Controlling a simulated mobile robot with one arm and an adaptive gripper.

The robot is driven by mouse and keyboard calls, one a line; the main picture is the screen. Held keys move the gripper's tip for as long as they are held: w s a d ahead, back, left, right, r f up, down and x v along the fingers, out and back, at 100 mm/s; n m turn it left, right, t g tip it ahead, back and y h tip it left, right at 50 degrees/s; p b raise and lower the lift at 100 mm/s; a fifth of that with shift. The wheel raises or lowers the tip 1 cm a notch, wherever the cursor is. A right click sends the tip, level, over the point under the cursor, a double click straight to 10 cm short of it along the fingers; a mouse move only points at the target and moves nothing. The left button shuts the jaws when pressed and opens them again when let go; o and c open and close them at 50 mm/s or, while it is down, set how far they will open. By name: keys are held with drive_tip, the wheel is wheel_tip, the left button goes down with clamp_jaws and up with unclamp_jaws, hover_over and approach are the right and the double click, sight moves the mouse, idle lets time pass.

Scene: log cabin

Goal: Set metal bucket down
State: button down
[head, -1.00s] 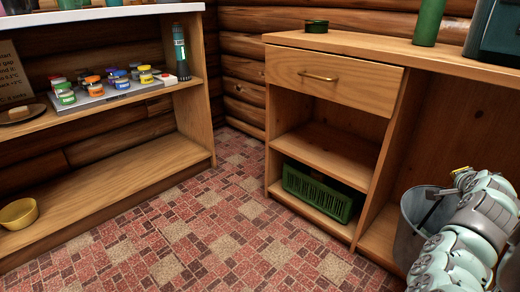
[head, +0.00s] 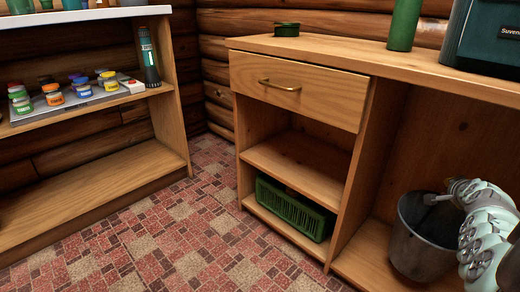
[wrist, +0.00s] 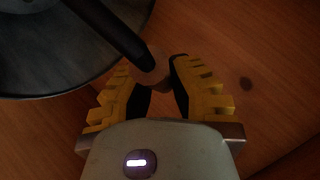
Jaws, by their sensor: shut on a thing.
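The metal bucket (head: 418,262) is grey and upright, in the open right-hand bay of the wooden desk, low over the bay's floor. I cannot tell for sure whether its base touches the wood. My gripper (head: 447,193) is at the bucket's upper right rim. In the wrist view the bucket's dark round body (wrist: 50,60) fills the upper left. A dark handle bar (wrist: 112,32) runs from it to between the yellow-padded fingers of my gripper (wrist: 157,85), which are shut on its pale end.
The wooden desk (head: 310,105) has a drawer above shelves, with a green crate (head: 290,210) on the lowest. A green cylinder (head: 402,25) and a dark green box (head: 490,50) stand on top. A shelf unit with paint jars (head: 53,95) is left. Tiled floor between is clear.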

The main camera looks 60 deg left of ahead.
drive_tip(key=shift+s+d+f+b, duration=0.1)
drive_tip(key=shift+f+b, duration=0.85)
drive_tip(key=shift+f, duration=0.15)
wheel_tip(320, 180, down, 5)
drive_tip(key=b, duration=0.4)
drive_tip(key=shift+r+b, duration=0.1)
drive_tip(key=shift+b, duration=0.25)
drive_tip(key=shift+f+b, duration=0.45)
drive_tip(key=shift+f, duration=0.05)
drive_tip(key=c, duration=1)
unclamp_jaws()
drive_tip(key=shift+s, duration=0.1)
